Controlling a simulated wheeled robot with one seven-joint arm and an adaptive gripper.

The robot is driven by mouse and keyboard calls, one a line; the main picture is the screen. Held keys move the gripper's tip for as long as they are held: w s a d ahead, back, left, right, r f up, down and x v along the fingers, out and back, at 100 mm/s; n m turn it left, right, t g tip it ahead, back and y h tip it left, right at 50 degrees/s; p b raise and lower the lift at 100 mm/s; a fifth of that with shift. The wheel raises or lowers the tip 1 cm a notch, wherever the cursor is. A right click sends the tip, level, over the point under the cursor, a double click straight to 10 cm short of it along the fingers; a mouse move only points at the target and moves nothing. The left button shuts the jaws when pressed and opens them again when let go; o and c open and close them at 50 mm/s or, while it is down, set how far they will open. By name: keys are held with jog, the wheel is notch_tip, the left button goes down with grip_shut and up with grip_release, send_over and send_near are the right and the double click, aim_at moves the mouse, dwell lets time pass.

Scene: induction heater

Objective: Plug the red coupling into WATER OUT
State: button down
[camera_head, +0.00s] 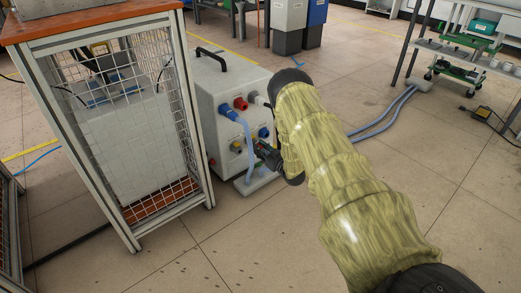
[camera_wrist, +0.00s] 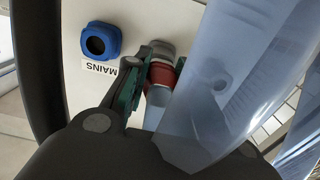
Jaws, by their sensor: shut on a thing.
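The red coupling (camera_wrist: 162,74) is between my gripper's fingers (camera_wrist: 154,78) in the wrist view, with its pale blue hose running back from it. My gripper is shut on it. A grey metal fitting (camera_wrist: 161,48) lies right at its front end; I cannot tell whether it is seated in a port. The large translucent hose hides the right side of the grip. In the head view my gripper (camera_head: 268,155) is close to the lower right of the white heater unit's (camera_head: 222,75) panel. The coupling is not clear there. The WATER OUT label is not readable.
A blue MAINS socket (camera_wrist: 99,41) sits left of the fingers. The panel also bears a blue connector with a hose (camera_head: 226,113) and a red connector (camera_head: 240,104). A mesh-sided frame (camera_head: 134,120) stands left of the unit. Blue hoses (camera_head: 385,122) cross the floor at right.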

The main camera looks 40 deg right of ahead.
jog(key=shift+w, duration=0.35)
dwell(0.3)
jog(key=c, duration=1.1)
grip_release()
jog(key=s, duration=1.2)
jog(key=shift+d, duration=0.45)
